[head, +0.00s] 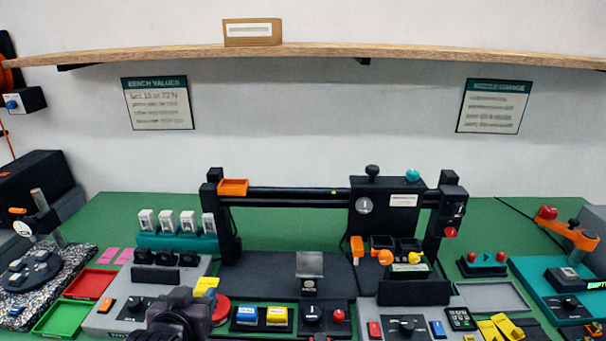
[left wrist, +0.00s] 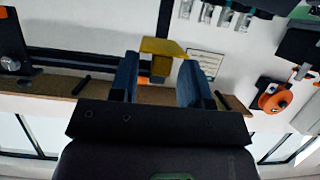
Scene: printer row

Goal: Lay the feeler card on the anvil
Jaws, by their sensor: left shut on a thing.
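The yellow feeler card (head: 207,284) shows at the tip of my left gripper (head: 198,300), over the left grey console. In the left wrist view the card (left wrist: 163,47) shows at the fingertips of my left gripper (left wrist: 159,72), its flat part beyond them. The gripper is shut on it. A small grey metal block (head: 309,264), which looks like the anvil, stands mid-bench under the black gantry, to the right of the card and apart from it. My right gripper is not in view.
The black gantry (head: 290,196) with its carriage (head: 385,225) spans the middle of the bench. A teal rack (head: 178,240) with white pieces stands behind the left console. Blue and yellow blocks (head: 262,317) and a red disc (head: 221,311) lie right of my gripper.

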